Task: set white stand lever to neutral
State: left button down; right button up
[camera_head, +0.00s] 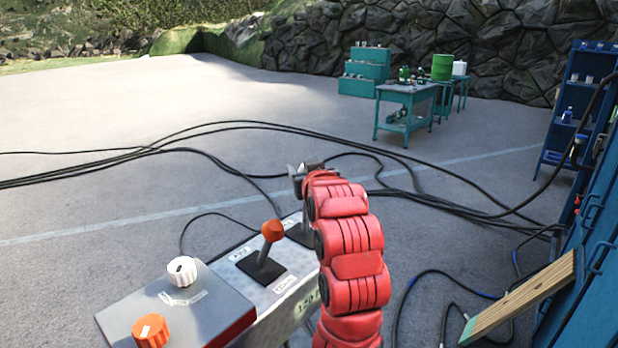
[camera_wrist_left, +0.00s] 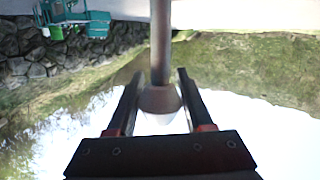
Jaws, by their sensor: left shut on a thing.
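My left gripper (camera_head: 307,169) is at the far end of my red arm, above the far end of the control stand (camera_head: 262,290). In the left wrist view my left gripper (camera_wrist_left: 160,76) has its two dark fingers on either side of the white lever's pale knob (camera_wrist_left: 160,100), shut on it. The lever's grey shaft (camera_wrist_left: 160,40) runs up the picture from the knob. In the head view this lever is hidden behind my gripper and arm; part of its dark slot plate (camera_head: 300,235) shows. My right gripper is in neither view.
An orange-knobbed lever (camera_head: 271,232) stands close to the left of my arm. A white dial (camera_head: 182,271) and an orange dial (camera_head: 151,331) sit on the near box. Black cables (camera_head: 250,126) cross the ground. A wooden plank (camera_head: 520,298) leans at the right.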

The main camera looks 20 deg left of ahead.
pick_arm(q)
jog(key=shift+a+f, duration=0.15)
jog(key=shift+f, duration=0.1)
jog(key=c, duration=0.7)
grip_release()
jog(key=o, duration=0.4)
jog(key=shift+a, duration=0.25)
jog(key=shift+d, duration=0.1)
jog(key=shift+d, duration=0.1)
jog(key=b+v, duration=0.4)
jog(key=v, duration=1.3)
jog(key=shift+s+b, duration=0.2)
jog(key=shift+b, duration=0.15)
jog(key=shift+w+r, duration=0.1)
